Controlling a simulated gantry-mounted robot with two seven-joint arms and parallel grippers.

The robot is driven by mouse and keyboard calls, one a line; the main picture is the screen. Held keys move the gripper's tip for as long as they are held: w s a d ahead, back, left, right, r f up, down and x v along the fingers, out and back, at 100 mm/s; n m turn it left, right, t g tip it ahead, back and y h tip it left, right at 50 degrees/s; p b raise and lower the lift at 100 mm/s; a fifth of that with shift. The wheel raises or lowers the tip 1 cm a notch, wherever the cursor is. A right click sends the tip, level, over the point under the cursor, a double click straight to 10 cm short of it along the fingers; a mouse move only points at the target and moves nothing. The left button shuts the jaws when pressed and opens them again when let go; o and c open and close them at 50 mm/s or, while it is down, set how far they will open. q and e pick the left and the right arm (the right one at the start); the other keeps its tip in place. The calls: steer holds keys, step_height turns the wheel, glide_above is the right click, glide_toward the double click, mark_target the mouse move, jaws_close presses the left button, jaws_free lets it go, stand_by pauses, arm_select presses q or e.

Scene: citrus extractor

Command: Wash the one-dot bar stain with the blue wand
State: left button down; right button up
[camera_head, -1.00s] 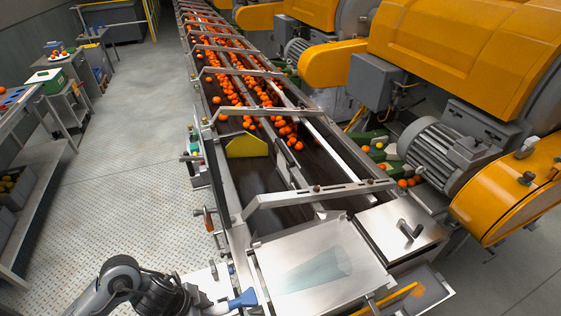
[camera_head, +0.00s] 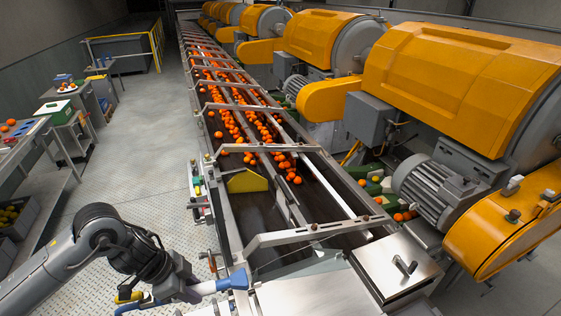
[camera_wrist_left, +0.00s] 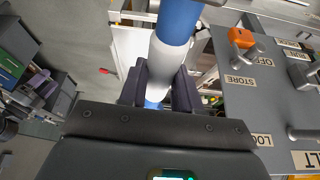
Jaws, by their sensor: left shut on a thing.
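The blue wand (camera_head: 233,281) has a blue flared head and a pale grey body. My left gripper (camera_head: 188,290) is shut around it at the lower left, beside the near end of the conveyor. The wand's head points right, toward the steel plate (camera_head: 315,297). In the left wrist view the wand's blue and white shaft (camera_wrist_left: 178,25) runs up from between my left fingers (camera_wrist_left: 159,90). The nearest crossbar (camera_head: 312,231) spans the belt beyond the plate. I cannot make out a stain or clear dot marking on any bar. My right gripper is out of view.
Oranges (camera_head: 262,140) lie along the conveyor, with a yellow plate (camera_head: 247,181) at its left side. Yellow extractor machines (camera_head: 450,85) line the right. A grey panel (camera_wrist_left: 265,110) with labels and an orange knob (camera_wrist_left: 241,38) is close right of my left gripper.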

arm_select(q)
step_height(320, 180, up, 15)
steer(key=s+a+n+t+p, duration=0.1)
steer(key=s+n+p, duration=0.1)
steer(key=p, duration=0.5)
steer(key=s+d+f+n+t+y, duration=0.1)
steer(key=s+f+n+y, duration=0.1)
steer(key=s+n, duration=0.4)
steer(key=shift+f+n+t, duration=0.3)
steer(key=shift+f+n, duration=0.1)
steer(key=shift+f, duration=0.35)
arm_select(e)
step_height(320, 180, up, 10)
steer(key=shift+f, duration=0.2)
